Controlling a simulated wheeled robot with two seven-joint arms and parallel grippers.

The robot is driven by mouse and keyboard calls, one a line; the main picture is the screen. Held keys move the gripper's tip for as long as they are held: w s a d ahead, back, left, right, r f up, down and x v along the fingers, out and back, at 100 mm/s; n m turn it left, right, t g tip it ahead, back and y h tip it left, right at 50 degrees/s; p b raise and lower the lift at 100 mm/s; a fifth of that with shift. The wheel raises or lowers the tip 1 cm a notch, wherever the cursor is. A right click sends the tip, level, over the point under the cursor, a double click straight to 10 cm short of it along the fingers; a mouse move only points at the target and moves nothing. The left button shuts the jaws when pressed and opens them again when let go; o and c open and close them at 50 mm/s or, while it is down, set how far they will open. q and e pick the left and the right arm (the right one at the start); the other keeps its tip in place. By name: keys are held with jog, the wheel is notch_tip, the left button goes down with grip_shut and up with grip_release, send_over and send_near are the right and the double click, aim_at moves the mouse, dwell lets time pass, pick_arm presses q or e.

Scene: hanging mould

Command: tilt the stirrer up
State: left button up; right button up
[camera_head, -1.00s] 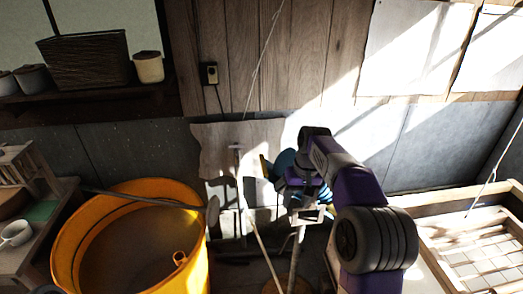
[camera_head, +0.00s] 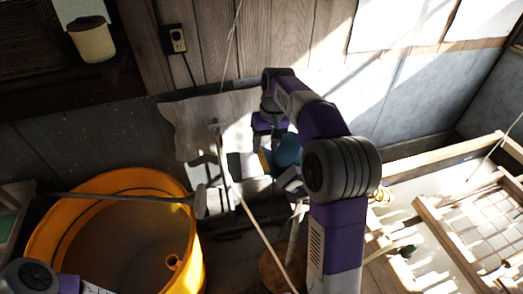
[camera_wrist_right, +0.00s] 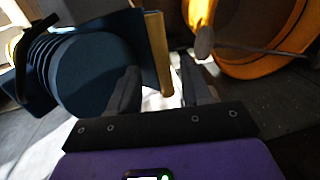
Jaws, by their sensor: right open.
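The stirrer (camera_head: 130,198) is a long thin grey rod with a round, flat grey end. In the head view it lies nearly level across the orange vat (camera_head: 190,262), its round end past the vat's right rim. In the right wrist view its round end (camera_wrist_right: 204,42) shows at the top, right of centre. My right gripper (camera_wrist_right: 158,88) is open, its two dark fingers apart with no stirrer between them. In the head view its fingertips are hard to make out. My left gripper is out of view; only part of my left arm shows at the bottom left.
A dark blue rounded machine (camera_wrist_right: 95,75) with a yellowish edge board (camera_wrist_right: 157,52) is close to my right gripper's left finger. A wooden frame with a grid (camera_head: 490,240) stands at the right. A pale slanting stick (camera_head: 250,220) rises right of the vat.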

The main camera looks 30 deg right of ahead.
aim_at(262, 155)
jog(key=f, duration=0.3)
jog(key=shift+w+a, duration=0.25)
jog(key=shift+w, duration=0.15)
jog(key=shift+s+f, duration=0.1)
jog(key=shift+f, duration=0.4)
grip_shut()
